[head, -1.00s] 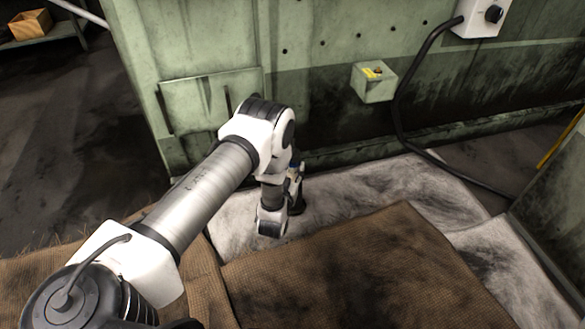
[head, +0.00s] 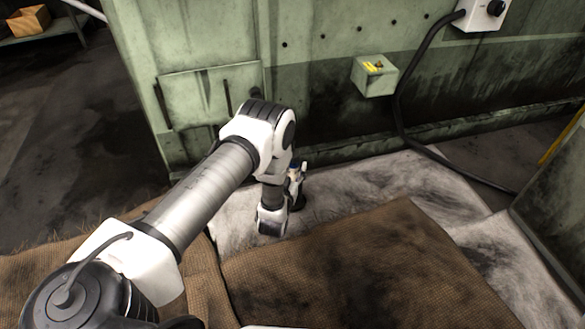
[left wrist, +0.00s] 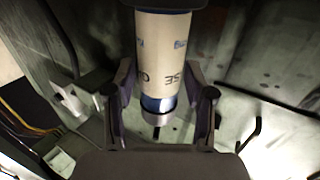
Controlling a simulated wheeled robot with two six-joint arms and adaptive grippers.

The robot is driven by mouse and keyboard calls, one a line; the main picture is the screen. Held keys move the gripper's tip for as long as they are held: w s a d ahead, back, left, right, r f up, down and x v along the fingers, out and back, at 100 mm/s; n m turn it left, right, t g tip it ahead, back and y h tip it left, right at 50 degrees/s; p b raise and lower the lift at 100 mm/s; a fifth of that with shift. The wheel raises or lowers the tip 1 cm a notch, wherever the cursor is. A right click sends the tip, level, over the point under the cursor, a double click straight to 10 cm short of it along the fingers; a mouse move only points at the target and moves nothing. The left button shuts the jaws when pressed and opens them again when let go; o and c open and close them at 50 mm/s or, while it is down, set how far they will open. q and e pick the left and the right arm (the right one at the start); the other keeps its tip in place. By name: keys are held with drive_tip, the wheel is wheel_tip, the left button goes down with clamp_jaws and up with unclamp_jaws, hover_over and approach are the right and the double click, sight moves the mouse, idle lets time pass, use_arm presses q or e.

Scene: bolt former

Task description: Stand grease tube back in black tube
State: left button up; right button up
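The grease tube (left wrist: 165,55) is a cream cylinder with dark blue print. It shows large in the left wrist view, with a blue band and metal collar at its lower end in the picture and a dark band at the top edge. My left gripper (left wrist: 162,82) has one finger on each side of it, close against it. In the head view my left gripper (head: 284,193) is low by the machine wall, partly hidden by its own arm. A small pale and blue piece of the grease tube (head: 297,167) shows beside it. A dark round shape (head: 298,203) below may be the black tube; I cannot tell whether they touch.
A green machine wall (head: 330,110) stands close behind my arm, with a small box (head: 374,76) and a black cable (head: 400,110). Stained white cloth (head: 360,185) and brown burlap (head: 360,265) cover the surface. The cloth to the right is clear.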

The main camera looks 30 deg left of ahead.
use_arm(q)
drive_tip(key=shift+s+f, duration=0.1)
drive_tip(key=v, duration=1.2)
drive_tip(key=d+r+m+g+h+p, duration=0.1)
drive_tip(key=d+r+g+h+p, duration=0.25)
drive_tip(key=r+p, duration=1)
drive_tip(key=s+d+f+m+g+h+p, duration=0.1)
drive_tip(key=s+d+f+g, duration=0.2)
drive_tip(key=s+g, duration=0.7)
drive_tip(key=s+d+f+m+g+h+p, duration=0.1)
drive_tip(key=s+d+f+m+g+h, duration=0.15)
drive_tip(key=s, duration=1.25)
wheel_tip(320, 180, up, 38)
drive_tip(key=y+p, duration=0.1)
drive_tip(key=p, duration=3.6)
drive_tip(key=shift+d+n+g, duration=0.3)
drive_tip(key=shift+d+n, duration=0.05)
drive_tip(key=shift+n, duration=0.1)
drive_tip(key=shift+r, duration=0.1)
